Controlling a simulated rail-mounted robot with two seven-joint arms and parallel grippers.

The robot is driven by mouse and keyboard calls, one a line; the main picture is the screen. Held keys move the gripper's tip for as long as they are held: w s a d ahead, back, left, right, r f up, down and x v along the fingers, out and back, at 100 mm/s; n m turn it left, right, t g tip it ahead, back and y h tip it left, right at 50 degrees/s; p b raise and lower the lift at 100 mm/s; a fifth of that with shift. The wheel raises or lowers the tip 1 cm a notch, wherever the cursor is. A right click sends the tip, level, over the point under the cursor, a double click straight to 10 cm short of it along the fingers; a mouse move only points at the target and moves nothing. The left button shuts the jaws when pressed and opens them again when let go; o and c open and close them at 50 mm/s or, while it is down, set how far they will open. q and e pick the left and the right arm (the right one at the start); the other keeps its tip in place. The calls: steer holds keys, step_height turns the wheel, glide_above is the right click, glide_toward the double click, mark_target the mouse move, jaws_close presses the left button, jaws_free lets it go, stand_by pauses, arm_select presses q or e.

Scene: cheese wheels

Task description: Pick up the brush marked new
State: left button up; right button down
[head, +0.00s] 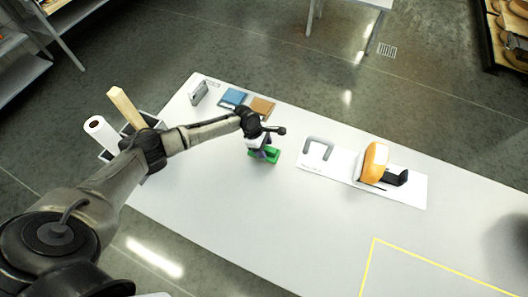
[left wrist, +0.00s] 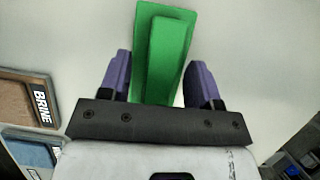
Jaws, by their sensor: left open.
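A green brush-like block (head: 272,155) lies on the light table (head: 215,190), below my left gripper in the head view. In the left wrist view the green block (left wrist: 168,50) is long, with a raised narrower strip along its middle. No "new" marking can be read on it. My left gripper (head: 262,154) points down over it, open. In the left wrist view the purple fingers of the gripper (left wrist: 160,68) stand on either side of the block's near end, with a gap visible at each side. The near end is hidden by the gripper body. My right gripper is not in view.
A blue tray (head: 233,97) and a brown tray (head: 262,108), marked BRINE in the wrist view, lie behind the gripper. A yellow outline (head: 372,255) marks clear table.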

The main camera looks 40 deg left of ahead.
arm_select(q)
steer(key=shift+f, duration=0.1)
steer(key=shift+c, duration=0.5)
jaws_close()
steer(key=r, duration=0.2)
steer(key=d+r, duration=0.1)
steer(key=r, duration=0.2)
steer(key=shift+d, duration=0.1)
steer(key=d+r, duration=0.6)
steer(key=d, duration=0.4)
steer(key=shift+s+d+r, duration=0.15)
steer(key=shift+s+d, duration=0.1)
steer(key=shift+s, duration=0.05)
